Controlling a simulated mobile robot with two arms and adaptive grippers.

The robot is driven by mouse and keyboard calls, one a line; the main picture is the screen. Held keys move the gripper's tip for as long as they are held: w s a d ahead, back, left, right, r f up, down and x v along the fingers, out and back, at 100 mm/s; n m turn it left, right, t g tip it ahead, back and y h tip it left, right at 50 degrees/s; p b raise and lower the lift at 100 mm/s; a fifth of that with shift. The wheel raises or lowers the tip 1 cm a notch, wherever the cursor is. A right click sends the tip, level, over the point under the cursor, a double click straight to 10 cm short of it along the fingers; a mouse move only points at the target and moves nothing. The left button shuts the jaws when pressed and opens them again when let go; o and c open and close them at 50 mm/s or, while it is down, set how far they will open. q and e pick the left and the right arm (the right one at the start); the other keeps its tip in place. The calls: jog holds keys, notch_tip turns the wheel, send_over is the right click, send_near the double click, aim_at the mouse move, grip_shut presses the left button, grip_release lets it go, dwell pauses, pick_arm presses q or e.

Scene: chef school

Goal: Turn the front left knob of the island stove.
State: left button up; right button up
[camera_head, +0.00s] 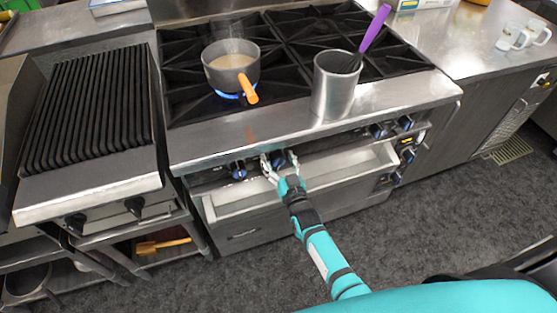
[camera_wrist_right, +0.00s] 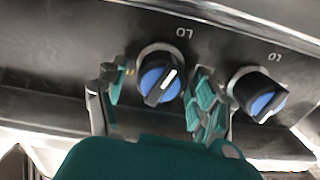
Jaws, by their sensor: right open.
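The island stove (camera_head: 310,95) has a row of blue-faced knobs along its front panel. My right gripper (camera_head: 278,164) is at the left part of this panel, with its fingers open on either side of one knob (camera_head: 279,159). This knob (camera_wrist_right: 160,78) also shows between the two fingers (camera_wrist_right: 152,90) in the right wrist view, with a white pointer line; contact cannot be told. A second knob (camera_head: 238,170) sits to its left in the head view. It appears to be the one just outside the fingers in the wrist view (camera_wrist_right: 260,95). My left gripper is not in view.
A saucepan (camera_head: 231,64) with an orange handle holds liquid over a blue flame at front left. A steel container (camera_head: 336,88) with a purple-handled utensil stands at the front edge. An open tray or drawer (camera_head: 345,168) juts out below the knobs. A grill (camera_head: 92,110) stands left.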

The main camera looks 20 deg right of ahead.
jog(key=s, duration=1.2)
jog(key=shift+d, duration=0.25)
jog(key=s+f+n+g, duration=0.1)
jog(key=s+f+g, duration=0.45)
jog(key=f, duration=0.75)
jog(key=s+f+n+g, duration=0.1)
jog(key=s+f+g, duration=0.2)
jog(key=s+f, duration=0.8)
jog(key=s+d+f+g, duration=0.3)
jog(key=s+f, duration=0.4)
jog(key=s, duration=0.4)
jog(key=s+d+f+n+g, duration=0.1)
jog(key=s+d+f+g, duration=0.2)
jog(key=s+f+g, duration=0.2)
jog(key=s+f, duration=0.3)
jog(key=s, duration=0.3)
jog(key=shift+h, duration=0.3)
